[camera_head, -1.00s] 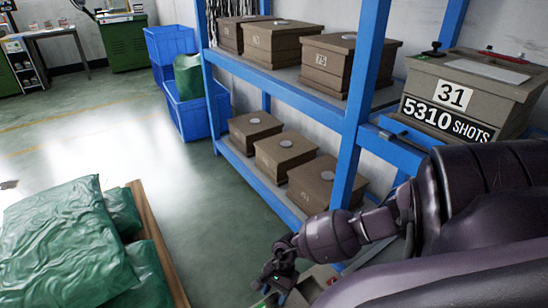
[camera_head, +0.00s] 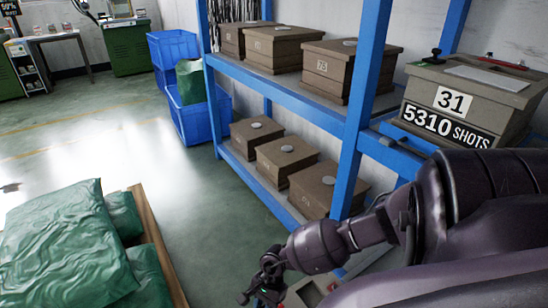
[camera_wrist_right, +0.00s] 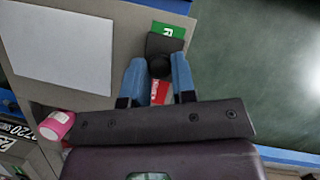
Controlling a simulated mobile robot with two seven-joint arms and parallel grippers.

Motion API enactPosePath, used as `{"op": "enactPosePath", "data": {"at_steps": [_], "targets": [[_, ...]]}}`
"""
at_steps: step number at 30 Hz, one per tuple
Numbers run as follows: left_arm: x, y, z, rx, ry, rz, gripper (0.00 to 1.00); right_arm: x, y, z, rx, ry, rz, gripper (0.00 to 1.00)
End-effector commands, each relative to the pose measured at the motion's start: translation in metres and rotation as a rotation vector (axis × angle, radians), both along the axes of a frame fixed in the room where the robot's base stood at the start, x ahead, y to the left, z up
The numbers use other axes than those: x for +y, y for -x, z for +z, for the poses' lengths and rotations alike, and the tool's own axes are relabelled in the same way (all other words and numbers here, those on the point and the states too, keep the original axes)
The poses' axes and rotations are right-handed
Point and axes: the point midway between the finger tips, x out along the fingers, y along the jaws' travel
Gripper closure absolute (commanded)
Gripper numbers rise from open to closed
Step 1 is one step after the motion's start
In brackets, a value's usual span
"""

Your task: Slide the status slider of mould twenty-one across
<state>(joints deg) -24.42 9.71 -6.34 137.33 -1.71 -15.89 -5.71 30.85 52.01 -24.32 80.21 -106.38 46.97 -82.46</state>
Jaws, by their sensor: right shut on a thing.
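In the right wrist view, the slider's dark knob (camera_wrist_right: 160,66) sits between the two blue fingers of my right gripper (camera_wrist_right: 158,72), which is shut on it. A green patch with a white letter (camera_wrist_right: 168,30) shows beyond the knob, and a red patch with white marks (camera_wrist_right: 159,92) shows between the fingers. The mould's light top carries a white sheet (camera_wrist_right: 62,45); its number is not clearly readable. In the head view my right gripper (camera_head: 264,284) is low in the middle, and the mould under it is mostly hidden. My left gripper is not in view.
Mould 31 (camera_head: 466,98), marked 5310 shots, stands at right. A blue rack (camera_head: 357,125) holds several brown moulds. A pink-and-white container (camera_wrist_right: 57,125) is left of my gripper in the wrist view. Green sacks (camera_head: 60,245) lie at lower left; the floor between is clear.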

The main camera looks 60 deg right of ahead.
Motion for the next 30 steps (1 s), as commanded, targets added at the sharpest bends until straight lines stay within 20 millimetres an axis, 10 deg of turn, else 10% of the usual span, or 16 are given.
{"op": "enactPosePath", "data": {"at_steps": [13,14,18,30], "targets": [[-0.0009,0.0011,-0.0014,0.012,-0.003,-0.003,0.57,0.0141,-0.0076,0.0001,-0.002,-0.002,-0.001,1.0],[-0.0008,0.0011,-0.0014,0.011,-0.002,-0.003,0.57,0.0141,-0.0075,0.0001,-0.001,-0.002,0.0,0.71],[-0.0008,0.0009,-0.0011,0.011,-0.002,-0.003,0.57,0.0138,-0.0074,0.0,-0.001,-0.001,0.0,0.5],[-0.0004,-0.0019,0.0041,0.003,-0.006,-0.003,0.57,0.0093,-0.0082,0.0094,-0.004,0.001,0.0,0.5]]}}
